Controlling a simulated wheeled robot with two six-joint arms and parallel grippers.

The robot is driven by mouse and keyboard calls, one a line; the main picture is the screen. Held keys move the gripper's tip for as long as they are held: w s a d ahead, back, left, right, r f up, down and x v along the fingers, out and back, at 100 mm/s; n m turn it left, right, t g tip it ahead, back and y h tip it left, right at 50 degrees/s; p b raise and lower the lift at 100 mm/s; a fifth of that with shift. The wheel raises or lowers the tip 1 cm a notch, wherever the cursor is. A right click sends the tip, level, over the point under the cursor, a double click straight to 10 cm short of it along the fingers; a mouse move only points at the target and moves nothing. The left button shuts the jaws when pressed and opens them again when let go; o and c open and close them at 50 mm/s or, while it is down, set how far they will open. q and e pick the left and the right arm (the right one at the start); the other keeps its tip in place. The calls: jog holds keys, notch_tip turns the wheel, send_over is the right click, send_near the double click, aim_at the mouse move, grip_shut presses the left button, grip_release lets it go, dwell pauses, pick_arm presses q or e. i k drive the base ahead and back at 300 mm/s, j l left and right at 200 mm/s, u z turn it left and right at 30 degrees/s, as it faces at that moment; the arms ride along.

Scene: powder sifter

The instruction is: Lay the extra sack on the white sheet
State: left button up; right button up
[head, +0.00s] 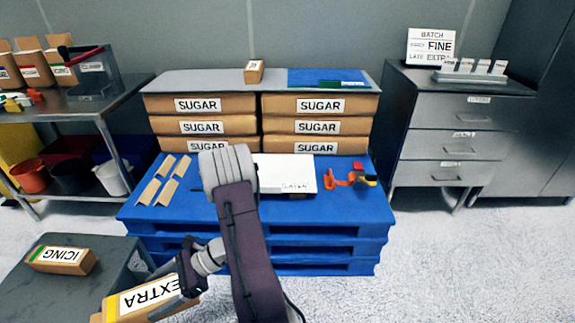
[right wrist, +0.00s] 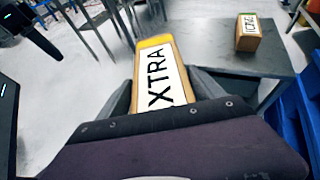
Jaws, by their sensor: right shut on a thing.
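My right gripper (head: 184,284) is shut on the extra sack (head: 130,302), a small tan box-like sack with a white EXTRA label and a yellow end. It is held tilted at lower left, by the dark side table. In the right wrist view the sack (right wrist: 160,75) sits between both grey fingers, yellow end away from me.
A small tan sack (head: 254,72) and a blue sheet (head: 305,77) lie on top of the stacks. A white flat box (head: 290,170), tan pieces and an orange tool (head: 345,180) are on the blue pallet (head: 150,212). An icing sack (head: 62,260) lies on the side table (head: 110,262).

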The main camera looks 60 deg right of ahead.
aim_at(268, 169)
jog(key=i+l+z, duration=0.25)
jog(key=z, duration=0.2)
jog(key=i+l+z, duration=0.55)
jog(key=z, duration=0.3)
jog(key=i+z, duration=0.7)
jog(key=z, duration=0.15)
